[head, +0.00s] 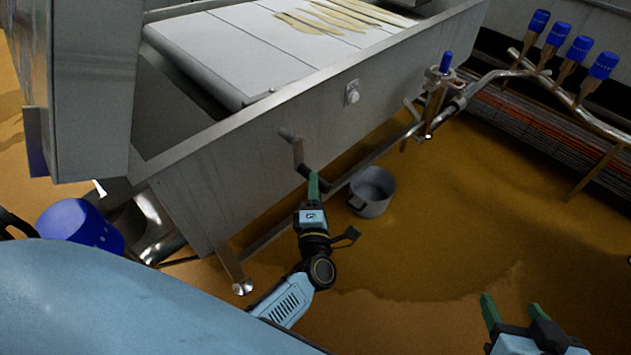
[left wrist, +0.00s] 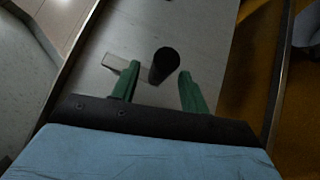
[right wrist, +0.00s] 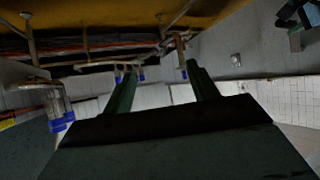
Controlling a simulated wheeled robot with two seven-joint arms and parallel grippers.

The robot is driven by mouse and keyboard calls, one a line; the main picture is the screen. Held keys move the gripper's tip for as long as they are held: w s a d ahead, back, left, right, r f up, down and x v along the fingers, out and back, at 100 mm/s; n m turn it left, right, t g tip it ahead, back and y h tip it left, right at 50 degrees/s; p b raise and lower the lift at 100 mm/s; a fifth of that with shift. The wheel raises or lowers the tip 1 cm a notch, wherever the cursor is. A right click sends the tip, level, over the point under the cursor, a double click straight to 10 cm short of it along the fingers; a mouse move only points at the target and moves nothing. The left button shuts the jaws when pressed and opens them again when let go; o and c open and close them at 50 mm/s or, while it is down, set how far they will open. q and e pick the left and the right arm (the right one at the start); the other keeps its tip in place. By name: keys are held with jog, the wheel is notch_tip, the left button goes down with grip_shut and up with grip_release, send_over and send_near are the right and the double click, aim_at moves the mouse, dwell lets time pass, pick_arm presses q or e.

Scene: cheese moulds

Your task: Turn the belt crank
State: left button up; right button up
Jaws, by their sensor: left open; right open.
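The belt crank (head: 297,153) sits on the near side wall of the steel belt trough (head: 225,160). It has a flat grey arm and a dark round handle. In the left wrist view the dark handle (left wrist: 164,66) stands between and slightly beyond the green fingertips, with the pale crank arm (left wrist: 122,70) to its left. My left gripper (head: 313,185) is open at the crank and not closed on the handle; contact cannot be told. My right gripper (head: 516,312) is open and empty, low at the right, away from the crank; its fingers (right wrist: 158,82) also show in the right wrist view.
The white belt (head: 235,50) carries pale strips. A grey pot (head: 373,188) stands on the floor beside the trough. A blue container (head: 80,225) is at the left. Pipes with several blue-handled valves (head: 579,47) run at the back right. The brown floor at the right is clear.

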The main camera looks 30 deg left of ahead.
pick_arm(q)
jog(key=shift+x, duration=1.45)
pick_arm(e)
jog(key=shift+w+a+r+t+y, duration=0.15)
jog(key=shift+w+a+r+t, duration=0.1)
jog(key=shift+w+r+t, duration=0.3)
jog(key=shift+w+a+r+t+y, duration=0.2)
jog(key=shift+r+t, duration=0.15)
jog(key=shift+r, duration=0.25)
pick_arm(q)
grip_shut()
